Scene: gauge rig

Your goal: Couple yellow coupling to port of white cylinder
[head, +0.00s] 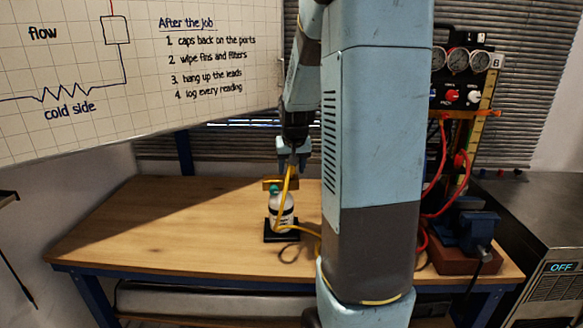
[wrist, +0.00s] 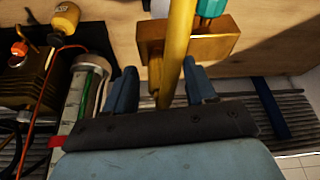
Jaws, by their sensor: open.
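The white cylinder (head: 284,212) stands upright in a black base on the wooden table. Its brass block (head: 268,184) with a teal knob (head: 274,189) is on top; in the wrist view the brass block (wrist: 212,48) lies just past my fingertips. My gripper (head: 290,162) is above the cylinder, pointing down. In the wrist view its jaws (wrist: 158,68) are open, one finger each side of the yellow hose (wrist: 178,42). The yellow coupling is at the hose end between the fingers, partly hidden. I cannot tell whether it is seated on the port.
The yellow hose (head: 292,229) loops down beside the cylinder to the table. A gauge panel (head: 462,78) with red hoses and a blue vise (head: 472,228) stand at the right. A whiteboard (head: 140,70) hangs at upper left. The table's left side (head: 150,220) is clear.

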